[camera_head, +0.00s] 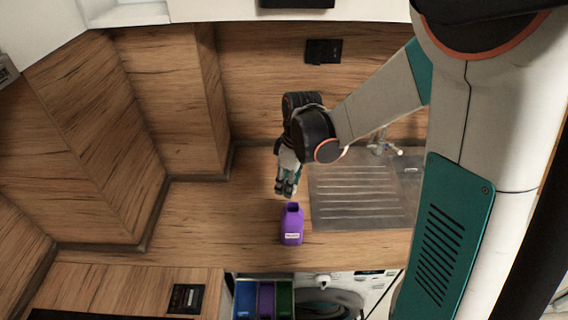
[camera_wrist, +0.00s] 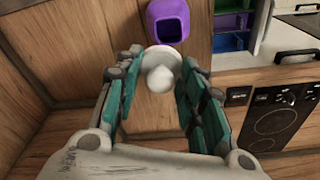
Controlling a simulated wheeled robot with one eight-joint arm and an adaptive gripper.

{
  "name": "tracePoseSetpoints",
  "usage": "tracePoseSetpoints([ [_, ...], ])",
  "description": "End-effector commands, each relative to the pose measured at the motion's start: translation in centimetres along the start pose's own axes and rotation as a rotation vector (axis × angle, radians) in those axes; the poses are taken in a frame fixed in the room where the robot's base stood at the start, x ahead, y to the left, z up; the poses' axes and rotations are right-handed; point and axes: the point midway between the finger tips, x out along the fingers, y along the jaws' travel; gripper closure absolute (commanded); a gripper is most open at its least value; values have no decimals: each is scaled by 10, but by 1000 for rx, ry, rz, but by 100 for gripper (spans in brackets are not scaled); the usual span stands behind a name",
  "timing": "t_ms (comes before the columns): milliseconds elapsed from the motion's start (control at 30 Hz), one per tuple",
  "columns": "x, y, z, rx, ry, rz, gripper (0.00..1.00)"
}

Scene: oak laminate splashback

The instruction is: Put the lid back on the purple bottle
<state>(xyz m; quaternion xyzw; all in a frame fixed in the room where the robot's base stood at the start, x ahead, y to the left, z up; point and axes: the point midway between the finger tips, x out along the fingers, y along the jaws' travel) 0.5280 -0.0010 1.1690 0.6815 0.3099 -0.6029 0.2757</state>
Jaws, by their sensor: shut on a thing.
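The purple bottle (camera_head: 292,226) stands upright on the wooden counter, with a white label on its front and a dark open mouth on top. In the wrist view the bottle (camera_wrist: 167,20) is at the top, its opening visible. My gripper (camera_head: 286,191) is just above and slightly behind the bottle in the head view, pointing down. In the wrist view its teal fingers are shut on a white rounded lid (camera_wrist: 160,76). The lid is apart from the bottle in that view. In the head view the lid is mostly hidden by the fingers.
A metal sink with a ridged drainboard (camera_head: 350,192) lies right of the bottle. Blue, purple and green bins (camera_head: 266,297) and a washing machine (camera_head: 335,290) are below the counter front. A cooktop (camera_wrist: 275,118) is at the right. The counter left of the bottle is clear.

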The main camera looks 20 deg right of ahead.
Motion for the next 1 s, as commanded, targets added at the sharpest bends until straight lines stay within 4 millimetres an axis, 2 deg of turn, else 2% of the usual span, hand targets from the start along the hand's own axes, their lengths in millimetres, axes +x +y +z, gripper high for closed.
tracePoseSetpoints([
  [33,-6,-3,2,-3,0,0,74],
  [100,-7,-7,5,-6,0,-1,74],
  [367,-2,-10,8,-9,0,-1,74],
  [567,9,-10,9,-9,0,-1,74],
  [1000,49,-10,14,-9,0,-1,74],
])
